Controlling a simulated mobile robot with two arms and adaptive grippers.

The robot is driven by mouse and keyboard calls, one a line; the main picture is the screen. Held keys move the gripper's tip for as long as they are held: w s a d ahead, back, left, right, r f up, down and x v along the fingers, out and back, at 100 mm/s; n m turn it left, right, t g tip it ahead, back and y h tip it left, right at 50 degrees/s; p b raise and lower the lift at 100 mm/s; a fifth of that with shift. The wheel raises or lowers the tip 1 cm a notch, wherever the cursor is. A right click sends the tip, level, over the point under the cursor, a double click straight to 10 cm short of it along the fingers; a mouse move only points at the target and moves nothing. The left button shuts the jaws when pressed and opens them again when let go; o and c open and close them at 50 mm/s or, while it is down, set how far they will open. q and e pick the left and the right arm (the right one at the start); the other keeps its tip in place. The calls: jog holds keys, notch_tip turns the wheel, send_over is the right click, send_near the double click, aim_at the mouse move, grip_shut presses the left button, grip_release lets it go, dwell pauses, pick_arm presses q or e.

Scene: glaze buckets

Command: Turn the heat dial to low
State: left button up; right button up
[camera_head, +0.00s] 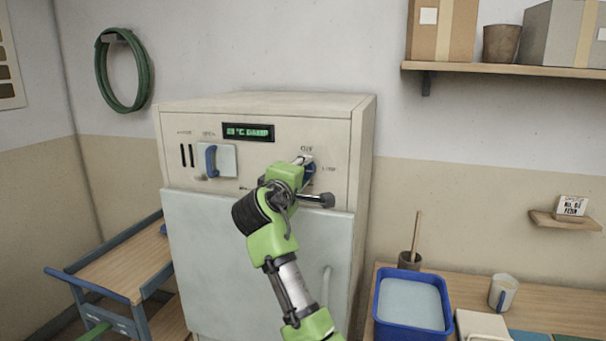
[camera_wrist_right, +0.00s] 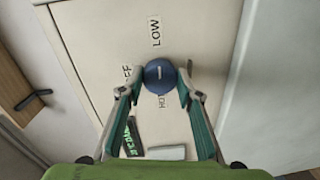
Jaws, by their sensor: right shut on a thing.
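The heat dial is a round blue knob (camera_wrist_right: 159,76) with a short white mark, set on the front panel of the cream cabinet (camera_head: 340,140). In the right wrist view the word LOW (camera_wrist_right: 155,30) stands above the dial, OFF to its left and a partly hidden HOT below. The white mark lies along the line between LOW and HOT; which end is its pointer is hard to tell. My right gripper (camera_wrist_right: 160,82) is shut on the dial, one finger on each side. In the head view my right gripper (camera_head: 304,167) mostly covers the dial (camera_head: 309,173). My left gripper is out of view.
The cabinet has a green-lit display (camera_head: 248,132), a blue handle (camera_head: 211,161) and a closed pale door (camera_head: 215,255). At right a table holds a blue tub (camera_head: 412,328) and a mug (camera_head: 503,292). A cart (camera_head: 120,265) stands at left.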

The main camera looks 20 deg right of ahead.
dwell(0.3)
jog(key=o, duration=1.1)
jog(key=v, duration=0.7)
jog(key=shift+s, duration=0.2)
jog(key=shift+a, duration=0.15)
